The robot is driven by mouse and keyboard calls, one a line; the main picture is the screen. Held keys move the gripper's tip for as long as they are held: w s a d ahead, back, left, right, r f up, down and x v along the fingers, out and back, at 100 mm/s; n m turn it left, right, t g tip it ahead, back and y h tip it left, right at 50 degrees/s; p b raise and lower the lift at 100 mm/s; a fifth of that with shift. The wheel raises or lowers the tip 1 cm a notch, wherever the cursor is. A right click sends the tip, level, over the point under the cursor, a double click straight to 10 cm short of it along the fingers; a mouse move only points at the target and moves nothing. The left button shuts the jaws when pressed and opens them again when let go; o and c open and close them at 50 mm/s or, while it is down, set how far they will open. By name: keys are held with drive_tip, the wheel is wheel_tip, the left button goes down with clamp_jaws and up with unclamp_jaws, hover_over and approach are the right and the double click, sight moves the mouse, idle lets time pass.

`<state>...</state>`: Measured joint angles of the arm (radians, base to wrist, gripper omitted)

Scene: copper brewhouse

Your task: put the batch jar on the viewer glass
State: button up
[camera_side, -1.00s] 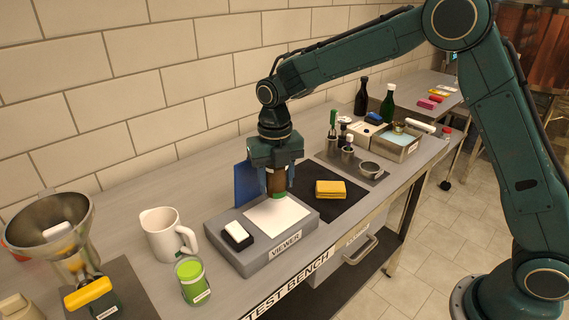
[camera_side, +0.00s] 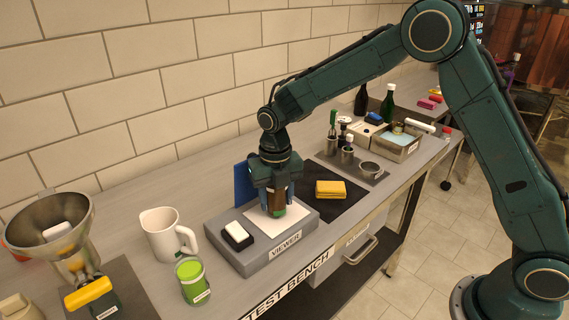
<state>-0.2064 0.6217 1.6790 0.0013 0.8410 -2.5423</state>
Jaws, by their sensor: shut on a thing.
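My gripper (camera_side: 274,203) points straight down over the viewer (camera_side: 270,253), a grey box with a white glass plate (camera_side: 262,226) on top. It is shut on the batch jar (camera_side: 277,203), a brown jar with a green band near its bottom. The jar is upright over the back right part of the white glass. Its base looks at or very close to the glass; I cannot tell whether it touches. The fingers hide the jar's sides and the gripper body hides its top.
A black block with a white top (camera_side: 237,235) sits on the viewer's left part. A white jug (camera_side: 166,235) and a green jar (camera_side: 193,281) stand to the left. A yellow sponge (camera_side: 330,189) lies on the dark mat to the right. A blue panel (camera_side: 243,184) stands behind.

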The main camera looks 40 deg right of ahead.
drive_tip(key=shift+f, duration=0.15)
drive_tip(key=o, duration=1.2)
wheel_tip(320, 180, up, 12)
drive_tip(key=shift+r, duration=0.2)
idle(0.4)
